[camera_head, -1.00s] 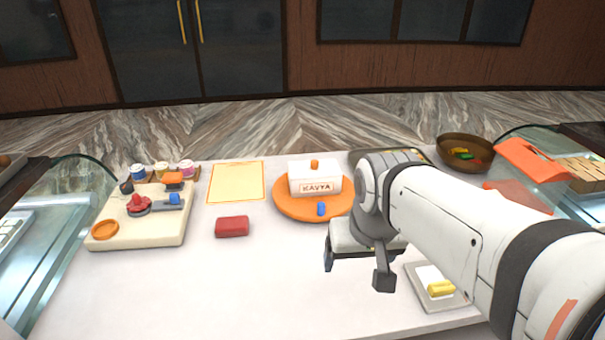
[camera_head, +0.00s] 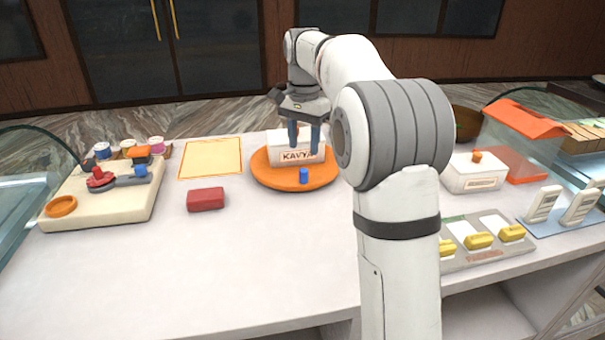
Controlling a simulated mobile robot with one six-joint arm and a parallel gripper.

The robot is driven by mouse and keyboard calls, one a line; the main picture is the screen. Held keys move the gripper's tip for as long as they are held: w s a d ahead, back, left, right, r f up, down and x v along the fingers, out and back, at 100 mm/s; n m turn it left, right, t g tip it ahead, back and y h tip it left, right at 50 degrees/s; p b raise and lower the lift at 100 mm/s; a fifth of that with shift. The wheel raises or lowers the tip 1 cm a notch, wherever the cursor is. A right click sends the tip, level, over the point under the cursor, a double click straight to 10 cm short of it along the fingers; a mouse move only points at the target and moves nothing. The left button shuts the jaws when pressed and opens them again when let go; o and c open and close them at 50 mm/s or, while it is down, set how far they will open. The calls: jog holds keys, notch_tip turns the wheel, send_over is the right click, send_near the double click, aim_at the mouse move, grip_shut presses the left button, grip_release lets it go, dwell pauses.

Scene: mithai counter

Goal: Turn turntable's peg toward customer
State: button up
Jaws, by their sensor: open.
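The orange round turntable (camera_head: 268,178) sits on the white counter near the middle. Its blue peg (camera_head: 303,175) stands upright near the front rim, on the side facing me. A white box (camera_head: 280,157) labelled KAVYA rests on the turntable, partly covered by my fingers. My gripper (camera_head: 303,150) is open and points down, with its two dark fingers in front of or over the box. I cannot tell whether the fingers touch the box. Its fingertips are a little above the peg in the picture, apart from it.
A red block (camera_head: 206,199) and a yellow-orange sheet (camera_head: 211,158) lie left of the turntable. A cream board (camera_head: 125,212) with small parts stands farther left. On the right are another white lidded box (camera_head: 472,179) and a tray of yellow pieces (camera_head: 478,254). The front counter is clear.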

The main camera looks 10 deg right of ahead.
aim_at(304, 170)
notch_tip(304, 170, down, 8)
jog(key=shift+r+b, duration=0.15)
jog(key=shift+b, duration=0.35)
grip_shut()
dwell(0.3)
